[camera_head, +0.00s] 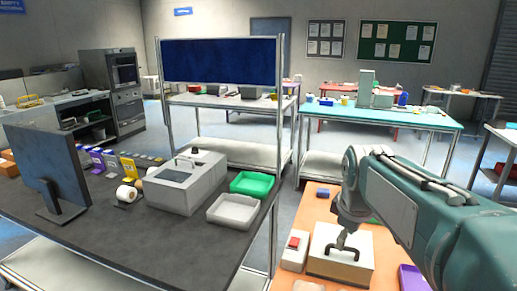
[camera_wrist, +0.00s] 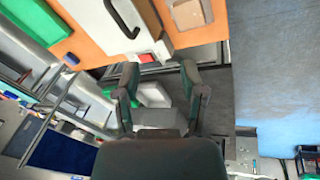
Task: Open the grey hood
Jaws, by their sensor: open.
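A light grey machine (camera_head: 185,183) with a closed top lid and a thin handle stands on the dark table in the head view. A pale box (camera_head: 325,240) with a dark handle (camera_head: 342,252) on top stands on the orange table. The handle also shows at the top of the wrist view (camera_wrist: 121,20). I cannot tell for certain which of these is the grey hood. My gripper (camera_head: 343,237) is over the pale box in the head view, small and hard to make out. In the wrist view my gripper (camera_wrist: 160,70) has its fingers apart, with nothing held between them.
A white tray (camera_head: 233,211) and a green tray (camera_head: 252,183) stand right of the grey machine. A monitor (camera_head: 48,175) stands at left. A red-topped box (camera_head: 294,243) and a purple tray (camera_head: 411,278) flank the pale box.

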